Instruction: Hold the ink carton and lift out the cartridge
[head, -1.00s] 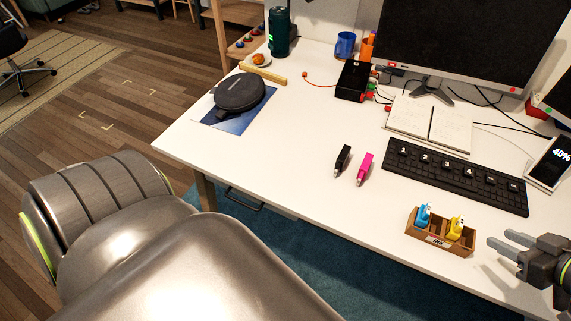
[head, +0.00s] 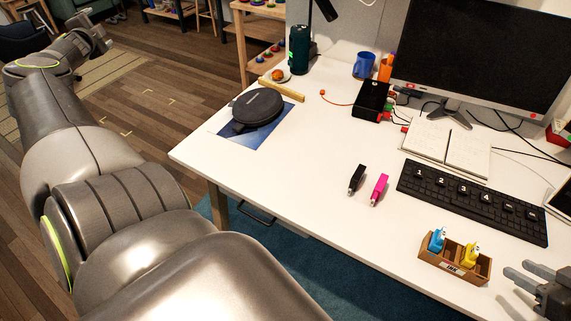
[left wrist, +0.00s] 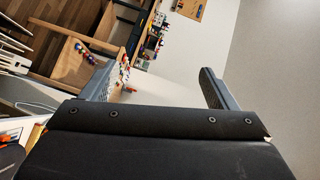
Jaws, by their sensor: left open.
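The ink carton (head: 452,272) is a small open brown box with an "INK" label, standing near the front edge of the white desk. A blue cartridge (head: 437,240) and a yellow cartridge (head: 470,255) stand in it. A black cartridge (head: 357,180) and a magenta cartridge (head: 379,188) are on the desk, behind and left of the carton. My right gripper (head: 517,276) is open at the lower right, just right of the carton and apart from it. My left gripper (head: 98,36) is raised at the upper left, far from the desk; the left wrist view (left wrist: 155,85) shows it open and empty.
A black keyboard (head: 472,202) lies behind the carton. A notebook (head: 447,146), a monitor (head: 480,55) and a black box with cables (head: 371,99) stand farther back. A round black device (head: 257,107) is at the left. The desk's front middle is clear.

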